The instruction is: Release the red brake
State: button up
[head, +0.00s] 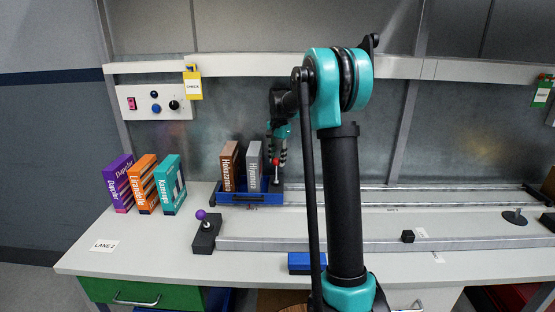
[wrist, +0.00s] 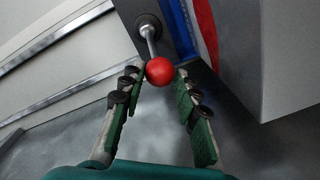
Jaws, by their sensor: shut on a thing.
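The red brake is a lever with a red ball knob (head: 276,162) at the right end of the blue tray, on the bench. In the wrist view its knob (wrist: 160,71) tops a metal stem rising from a dark round base. My gripper (wrist: 160,76) has its two green fingers on either side of the knob, shut on it; the left fingertip looks in contact, while contact on the right is hard to make out. In the head view my gripper (head: 278,152) reaches down to the knob from behind my arm, which hides part of the bench.
The blue tray (head: 250,199) holds a brown and a grey box beside the brake. A purple-knobbed lever (head: 201,215) stands at the front left. Purple, orange and teal boxes (head: 143,183) stand left. Metal rails (head: 400,243) run rightward. A control panel (head: 155,102) hangs behind.

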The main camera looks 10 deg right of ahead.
jog(key=shift+w+a, duration=0.2)
jog(key=shift+w, duration=0.05)
